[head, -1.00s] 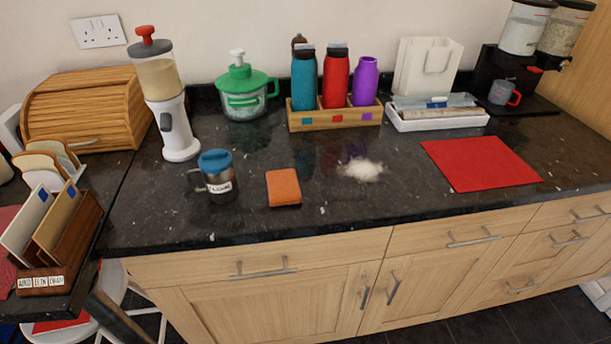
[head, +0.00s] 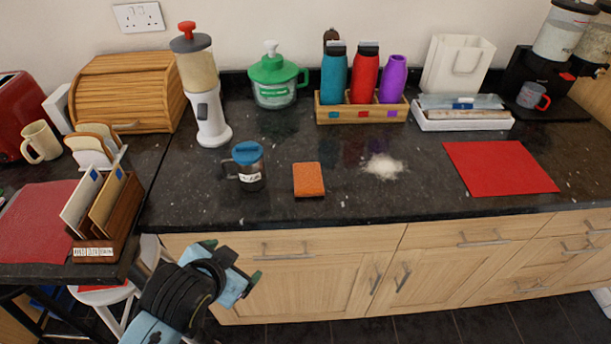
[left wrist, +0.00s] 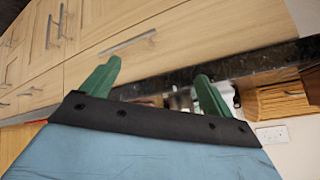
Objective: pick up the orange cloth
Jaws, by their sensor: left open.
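The orange cloth (head: 308,179) lies folded flat on the dark granite counter, near its front edge, between the steel mug and a white powder pile. My left gripper (head: 235,268) is in front of the cabinet doors, below the counter edge, left of and lower than the cloth. Its two green fingers also show in the left wrist view (left wrist: 155,88), spread apart with nothing between them. The cloth cannot be made out in the left wrist view. My right gripper is not in view.
A steel mug with blue lid (head: 247,167) stands left of the cloth. White powder (head: 382,167) and a red mat (head: 499,168) lie to the right. A bottle crate (head: 335,113) stands behind. The counter's front edge (head: 350,222) lies between gripper and cloth.

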